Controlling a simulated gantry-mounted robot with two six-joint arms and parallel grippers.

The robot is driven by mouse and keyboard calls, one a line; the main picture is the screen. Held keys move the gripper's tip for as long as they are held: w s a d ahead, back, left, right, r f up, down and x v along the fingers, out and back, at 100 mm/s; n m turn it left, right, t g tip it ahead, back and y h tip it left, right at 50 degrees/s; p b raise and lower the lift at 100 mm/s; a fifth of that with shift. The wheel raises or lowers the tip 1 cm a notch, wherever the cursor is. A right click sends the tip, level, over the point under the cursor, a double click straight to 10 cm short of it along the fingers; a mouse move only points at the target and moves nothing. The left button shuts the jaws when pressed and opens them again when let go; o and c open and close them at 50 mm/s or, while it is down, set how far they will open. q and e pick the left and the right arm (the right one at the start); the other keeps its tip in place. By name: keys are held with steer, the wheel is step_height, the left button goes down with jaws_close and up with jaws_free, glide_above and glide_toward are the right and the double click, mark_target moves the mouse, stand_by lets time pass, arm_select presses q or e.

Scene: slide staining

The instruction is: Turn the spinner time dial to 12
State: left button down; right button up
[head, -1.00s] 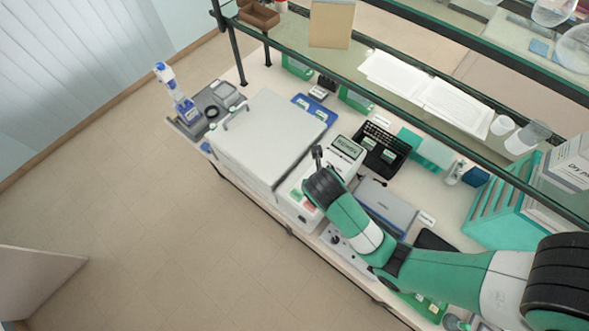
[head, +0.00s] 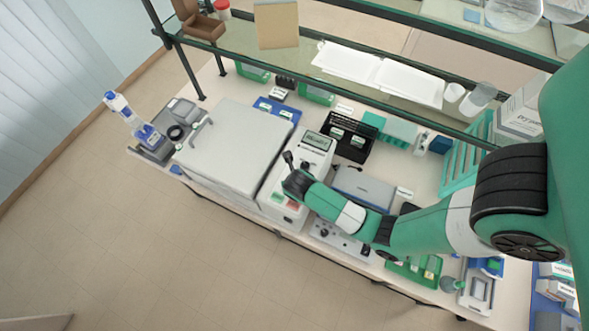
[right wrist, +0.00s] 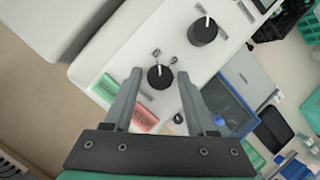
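The spinner (head: 318,158) is a white box with a display (head: 317,141), beside a large white lidded unit. My right gripper (head: 289,158) is over its control panel. In the right wrist view, the open fingers of my right gripper (right wrist: 160,74) point at the panel, one on each side of a black dial (right wrist: 160,77) with a white pointer line. Gaps show between dial and fingertips. A second black dial (right wrist: 203,30) sits farther up the panel. The dial markings are too small to read, so I cannot tell which is the time dial. My left gripper is out of view.
A green button (right wrist: 106,87) and a red button (right wrist: 144,117) lie close to the fingers. The large white unit (head: 232,150) stands left of the spinner. A black rack (head: 347,137) and grey-blue box (head: 360,187) stand right. A glass shelf (head: 270,85) overhangs the back.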

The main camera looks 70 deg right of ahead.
jaws_close()
steer(key=shift+w+m, duration=0.1)
steer(key=shift+m, duration=0.3)
steer(key=m+g, duration=0.1)
steer(key=m, duration=0.2)
steer(key=shift+w+r+g, duration=0.1)
steer(key=shift+g, duration=0.2)
steer(key=m+g, duration=0.1)
steer(key=m, duration=0.4)
steer(key=shift+w+g, duration=0.15)
steer(key=shift+g, duration=0.25)
steer(key=m, duration=0.2)
steer(key=m+g, duration=0.1)
steer(key=m, duration=0.1)
steer(key=shift+w+d+m+g+y, duration=0.1)
steer(key=shift+d+m+g+y, duration=0.05)
steer(key=shift+m+g+y, duration=0.2)
steer(key=shift+m+g+y+b, duration=0.35)
steer(key=shift+m+y, duration=0.3)
steer(key=shift+m, duration=1.1)
